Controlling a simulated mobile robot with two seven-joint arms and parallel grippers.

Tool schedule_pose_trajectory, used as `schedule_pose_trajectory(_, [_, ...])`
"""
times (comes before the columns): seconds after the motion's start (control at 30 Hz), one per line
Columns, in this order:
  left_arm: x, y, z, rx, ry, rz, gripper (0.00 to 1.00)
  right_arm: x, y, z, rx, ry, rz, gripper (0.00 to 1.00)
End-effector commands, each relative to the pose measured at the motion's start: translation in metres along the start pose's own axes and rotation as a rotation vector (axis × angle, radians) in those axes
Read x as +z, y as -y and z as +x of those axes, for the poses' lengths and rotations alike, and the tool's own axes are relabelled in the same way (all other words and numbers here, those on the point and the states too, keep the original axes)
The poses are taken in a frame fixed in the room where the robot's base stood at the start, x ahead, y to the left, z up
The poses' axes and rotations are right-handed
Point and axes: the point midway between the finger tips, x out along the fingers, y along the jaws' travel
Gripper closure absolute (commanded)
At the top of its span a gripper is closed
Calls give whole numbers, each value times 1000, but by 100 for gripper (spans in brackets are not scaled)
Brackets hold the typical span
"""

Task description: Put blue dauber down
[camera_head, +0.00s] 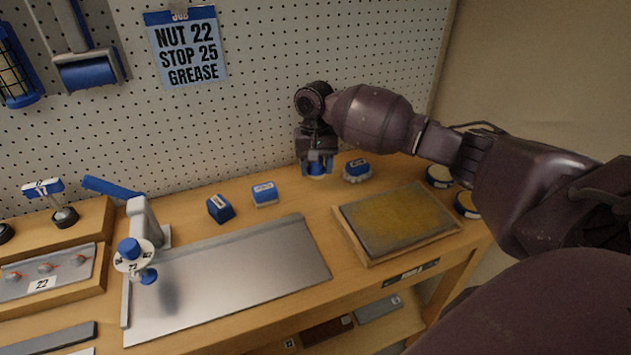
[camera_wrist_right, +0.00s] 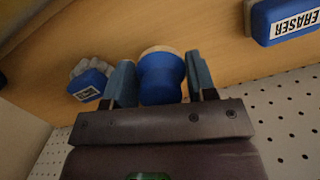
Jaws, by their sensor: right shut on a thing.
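The blue dauber (camera_wrist_right: 161,80) is between the two fingers of my right gripper (camera_wrist_right: 162,84) in the right wrist view, with its pale round end toward the wooden bench top. In the head view my right gripper (camera_head: 317,158) is low over the back of the bench near the pegboard, shut on the dauber (camera_head: 317,168). The dauber looks upright and at or very near the wood; I cannot tell whether it touches. My left gripper is not in view.
A blue-topped grey lumpy item (camera_head: 357,171) sits just right of the dauber. Blue labelled blocks (camera_head: 264,194) (camera_head: 220,208) stand to the left. A framed yellowish pad (camera_head: 398,218), a steel plate (camera_head: 235,285) and jars (camera_head: 440,177) occupy the bench. The pegboard (camera_head: 270,100) rises behind.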

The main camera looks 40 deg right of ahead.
Motion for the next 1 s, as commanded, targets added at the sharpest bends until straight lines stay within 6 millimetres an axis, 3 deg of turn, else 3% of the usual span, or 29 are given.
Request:
schedule_pose_trajectory(0.1, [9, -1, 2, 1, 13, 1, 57, -2, 0, 24, 4, 7, 0, 68])
schedule_pose_trajectory(0.27, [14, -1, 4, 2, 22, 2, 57, -5, 0, 46, 2, 6, 1, 68])
schedule_pose_trajectory(0.7, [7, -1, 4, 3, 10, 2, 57, -6, 0, 49, 0, 2, 1, 68])
schedule_pose_trajectory(0.73, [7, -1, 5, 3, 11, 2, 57, -6, 0, 48, 0, 1, 1, 44])
schedule_pose_trajectory(0.8, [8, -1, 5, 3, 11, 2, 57, -6, 0, 49, 1, 1, 1, 33])
schedule_pose_trajectory(0.87, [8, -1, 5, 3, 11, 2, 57, -6, 0, 49, 1, 2, 1, 24])
schedule_pose_trajectory(1.0, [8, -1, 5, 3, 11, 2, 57, -6, 0, 49, 1, 2, 0, 23])
